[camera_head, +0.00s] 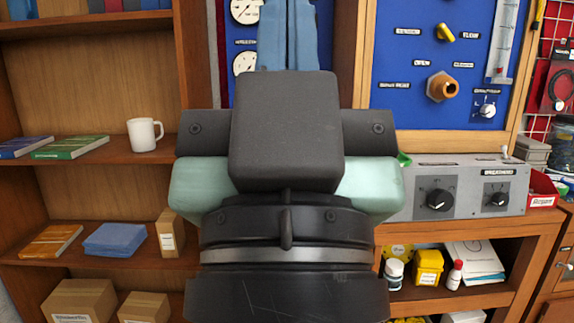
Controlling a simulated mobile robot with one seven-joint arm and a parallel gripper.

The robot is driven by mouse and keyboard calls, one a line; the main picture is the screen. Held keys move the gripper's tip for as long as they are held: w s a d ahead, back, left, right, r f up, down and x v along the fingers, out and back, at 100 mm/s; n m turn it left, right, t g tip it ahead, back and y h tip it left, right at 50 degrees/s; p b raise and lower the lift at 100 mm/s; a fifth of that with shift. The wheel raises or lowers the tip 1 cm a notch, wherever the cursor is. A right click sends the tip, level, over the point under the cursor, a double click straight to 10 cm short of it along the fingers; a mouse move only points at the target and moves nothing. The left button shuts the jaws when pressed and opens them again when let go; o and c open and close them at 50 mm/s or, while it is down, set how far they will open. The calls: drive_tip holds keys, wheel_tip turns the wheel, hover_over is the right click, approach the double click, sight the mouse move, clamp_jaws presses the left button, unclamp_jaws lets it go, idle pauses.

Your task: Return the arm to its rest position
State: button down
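My gripper (286,130) fills the middle of the view, seen from behind. A dark block covers its centre, and a dark crossbar shows on both sides. Pale green parts and a black round wrist are below it. A two-pronged pale blue shape (287,38) shows above the block; I cannot tell whether it is part of my gripper or something behind it. The fingertips cannot be made out clearly, so I cannot tell whether they are open or shut. No held object can be made out.
A wooden shelf on the left holds books (70,147), a white mug (145,135) and boxes (80,302). A blue panel (400,65) with a yellow valve (445,32) and brass fitting (442,87) stands behind, right. A grey knob unit (465,188) sits on the right bench.

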wheel_tip(320, 180, up, 28)
drive_tip(key=p, duration=2.5)
drive_tip(key=shift+f, duration=0.25)
